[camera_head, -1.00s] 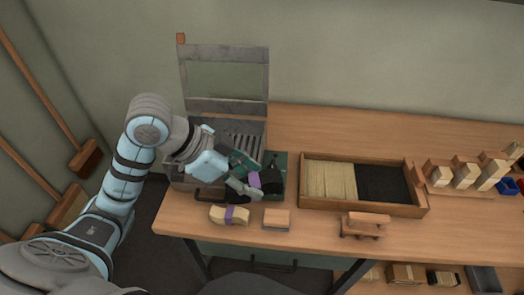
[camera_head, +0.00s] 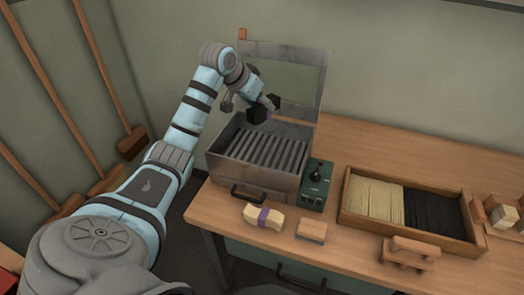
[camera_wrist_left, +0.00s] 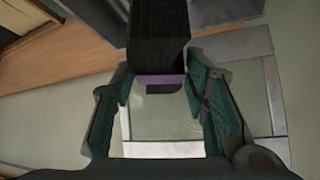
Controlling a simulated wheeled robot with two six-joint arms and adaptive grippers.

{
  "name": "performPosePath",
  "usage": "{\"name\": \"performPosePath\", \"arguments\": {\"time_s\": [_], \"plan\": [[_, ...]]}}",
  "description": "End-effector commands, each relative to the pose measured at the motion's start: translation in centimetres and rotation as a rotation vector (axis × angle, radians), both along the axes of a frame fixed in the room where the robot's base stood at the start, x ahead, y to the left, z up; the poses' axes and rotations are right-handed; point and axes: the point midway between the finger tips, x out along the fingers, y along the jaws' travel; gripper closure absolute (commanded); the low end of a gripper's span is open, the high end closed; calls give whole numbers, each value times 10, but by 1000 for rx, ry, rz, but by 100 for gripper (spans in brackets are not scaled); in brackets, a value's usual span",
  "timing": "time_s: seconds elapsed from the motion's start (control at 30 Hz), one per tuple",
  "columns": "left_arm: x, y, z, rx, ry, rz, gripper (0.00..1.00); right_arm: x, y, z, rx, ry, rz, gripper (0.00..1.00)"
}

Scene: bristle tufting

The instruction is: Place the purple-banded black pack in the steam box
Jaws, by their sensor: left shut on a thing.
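The purple-banded black pack (camera_head: 259,109) is held in the air by my left gripper (camera_head: 252,101), over the rear of the steam box. In the left wrist view the black pack (camera_wrist_left: 158,40) and its purple band show between the green fingers of the gripper (camera_wrist_left: 160,88). The steam box (camera_head: 250,181) is a grey metal box with a slatted rack (camera_head: 265,148) inside. Its lid (camera_head: 297,82) stands open at the back. The rack that shows is empty. The pack is apart from the rack. My right gripper is out of view.
A green control box (camera_head: 315,187) stands right of the steam box. A pale purple-banded bundle (camera_head: 264,217) and a small block (camera_head: 312,230) lie in front. A wooden tray (camera_head: 408,231) with pale and black bristles is at right. Long-handled brooms (camera_head: 132,142) lean at left.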

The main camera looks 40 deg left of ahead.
Motion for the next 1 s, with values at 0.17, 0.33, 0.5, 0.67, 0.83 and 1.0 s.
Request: {"name": "performPosePath", "arguments": {"time_s": [0.17,0.33,0.5,0.67,0.83,1.0], "plan": [[-2,-1,-75,-2,6,0,88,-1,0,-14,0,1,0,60],[-1,-1,-112,-1,2,-1,88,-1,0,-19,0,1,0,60],[-1,-1,-137,-4,2,-2,88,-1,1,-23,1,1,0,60],[-1,-1,-159,-1,0,-2,88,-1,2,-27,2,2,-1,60],[-1,-1,-157,-1,0,-2,88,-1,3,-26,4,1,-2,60],[-1,-1,-159,-1,0,-2,48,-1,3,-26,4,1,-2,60]]}}
